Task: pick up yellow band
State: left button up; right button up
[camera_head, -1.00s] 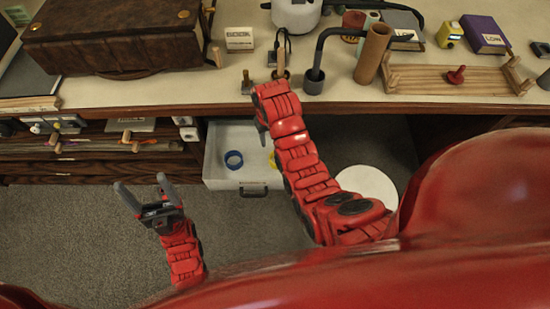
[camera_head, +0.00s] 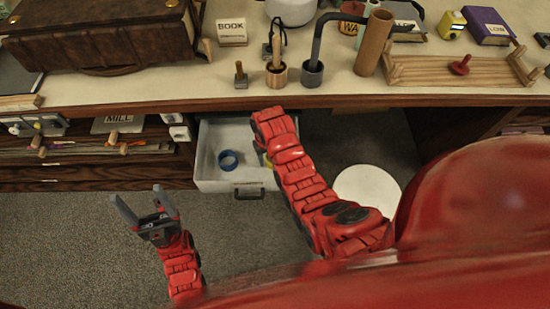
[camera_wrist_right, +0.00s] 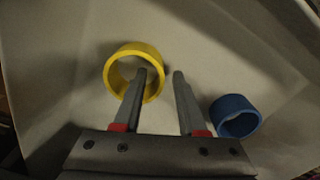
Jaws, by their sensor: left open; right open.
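The yellow band (camera_wrist_right: 112,66) is a ring in the pale open drawer. In the right wrist view my right gripper (camera_wrist_right: 160,73) is open above the drawer floor. Its left finger overlaps the band's opening and right side; its right finger is outside the band, on the right. I cannot tell whether either touches it. In the head view the yellow band (camera_head: 267,161) is mostly hidden behind my right arm, and the right fingers are mostly hidden too. My left gripper (camera_head: 138,195) is open and empty over the carpet, left of the drawer.
A blue band (camera_wrist_right: 228,105) lies in the drawer (camera_head: 203,160), right of the right fingers in the wrist view. The drawer stands open below the counter edge (camera_head: 350,101). A white disc (camera_head: 368,188) is on the floor to the right. Carpet in front is clear.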

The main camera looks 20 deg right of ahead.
jog(key=shift+f, duration=0.5)
grip_shut()
jog(key=shift+r, duration=0.15)
